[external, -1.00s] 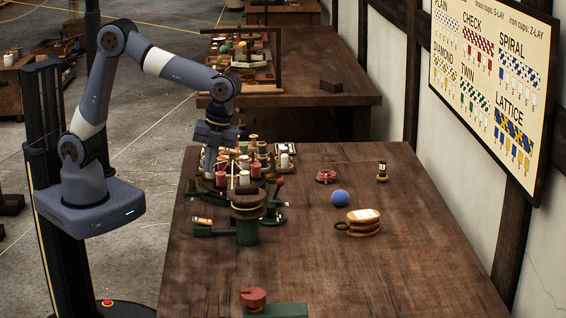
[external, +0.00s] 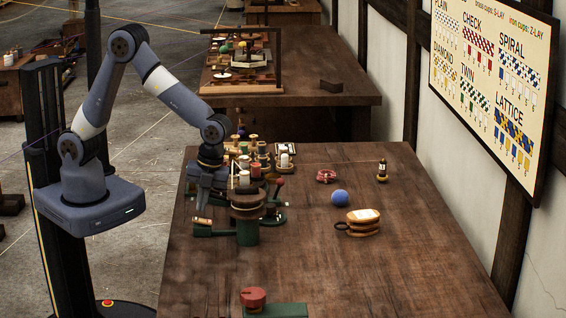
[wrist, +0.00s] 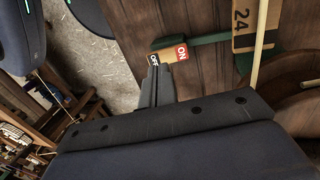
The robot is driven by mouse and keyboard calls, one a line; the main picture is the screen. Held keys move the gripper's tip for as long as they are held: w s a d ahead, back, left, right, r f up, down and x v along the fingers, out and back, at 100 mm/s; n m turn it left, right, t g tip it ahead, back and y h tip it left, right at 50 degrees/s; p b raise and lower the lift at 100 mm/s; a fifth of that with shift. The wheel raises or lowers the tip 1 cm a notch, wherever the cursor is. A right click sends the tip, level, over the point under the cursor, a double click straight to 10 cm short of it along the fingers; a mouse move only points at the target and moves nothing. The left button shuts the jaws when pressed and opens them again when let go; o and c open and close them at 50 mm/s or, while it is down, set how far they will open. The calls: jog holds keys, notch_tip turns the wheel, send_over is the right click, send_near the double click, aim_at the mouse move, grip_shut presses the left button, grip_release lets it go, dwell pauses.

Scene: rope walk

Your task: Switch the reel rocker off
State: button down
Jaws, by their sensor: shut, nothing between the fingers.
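The reel rocker (external: 202,221) is a small wooden switch on a green base at the left edge of the table. In the wrist view the rocker (wrist: 168,55) shows a red ON end on the right and a black OFF end on the left. My gripper (wrist: 156,72) is shut and empty, its fingertips at the OFF end. I cannot tell whether they touch it or which end is pressed down. In the external view my gripper (external: 202,208) points down just above the rocker, and its fingers partly blend with the dark background.
The green reel stand (external: 247,232) with its round wooden top is just right of the rocker. Several spools (external: 262,152) stand behind. A blue ball (external: 340,198) and a wooden block (external: 363,224) lie farther right. A red knob (external: 253,297) is at the front. The right front is clear.

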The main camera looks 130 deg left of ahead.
aim_at(202, 221)
jog(key=shift+x, duration=1.25)
jog(key=shift+f, duration=0.15)
